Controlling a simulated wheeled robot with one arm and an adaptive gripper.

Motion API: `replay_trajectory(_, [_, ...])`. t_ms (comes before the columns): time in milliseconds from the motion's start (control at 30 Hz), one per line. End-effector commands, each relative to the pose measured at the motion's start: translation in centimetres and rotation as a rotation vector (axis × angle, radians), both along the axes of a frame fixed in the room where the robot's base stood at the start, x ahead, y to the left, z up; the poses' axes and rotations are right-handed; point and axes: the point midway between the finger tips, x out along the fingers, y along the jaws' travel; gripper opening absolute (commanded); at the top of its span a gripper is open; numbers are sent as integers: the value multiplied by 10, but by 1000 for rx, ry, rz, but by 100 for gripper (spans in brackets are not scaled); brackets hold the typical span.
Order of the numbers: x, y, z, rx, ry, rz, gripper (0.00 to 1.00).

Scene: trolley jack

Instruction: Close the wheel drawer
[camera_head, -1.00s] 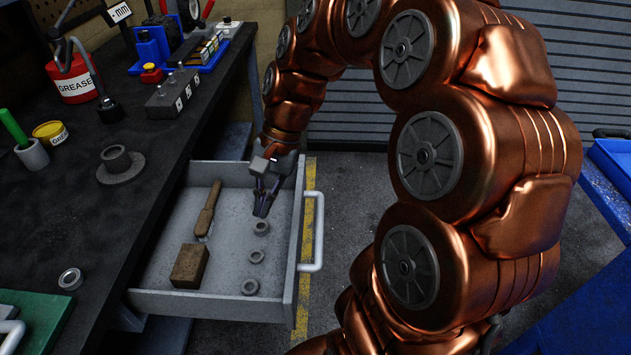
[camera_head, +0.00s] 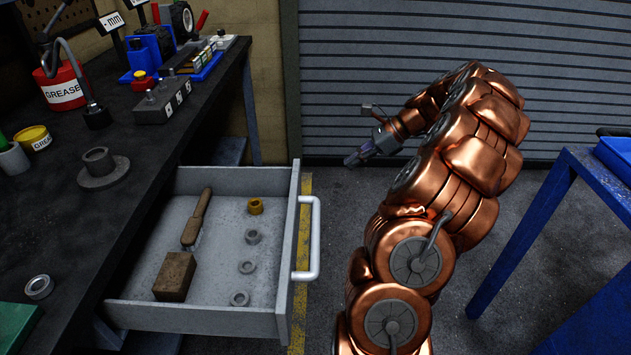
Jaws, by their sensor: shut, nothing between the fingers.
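The grey drawer (camera_head: 222,315) is pulled out from under the dark workbench. Its light grey bar handle (camera_head: 312,240) is on the right-hand front panel. Inside lie a wooden brush (camera_head: 196,217), a brown block (camera_head: 175,276), a brass-coloured nut (camera_head: 256,206) and several grey rings (camera_head: 248,267). My gripper (camera_head: 350,160) is shut and empty. It is outside the drawer, to the right of and beyond the handle in the picture, apart from it. No wheel is seen in the drawer.
The workbench (camera_head: 60,230) holds a red grease can (camera_head: 65,90), a flanged grey part (camera_head: 103,168) and a grey switch box (camera_head: 162,103). A blue trolley (camera_head: 560,215) stands at the right. Floor between drawer and trolley is free apart from my arm. A shutter (camera_head: 400,50) is behind.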

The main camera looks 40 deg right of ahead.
Motion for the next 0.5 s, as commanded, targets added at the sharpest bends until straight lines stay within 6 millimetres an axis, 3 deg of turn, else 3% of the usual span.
replay_trajectory(167, [5, 4, -9, 6, 3, -8, 0])
replay_trajectory(500, [32, 37, -48, 8, 5, -4, 0])
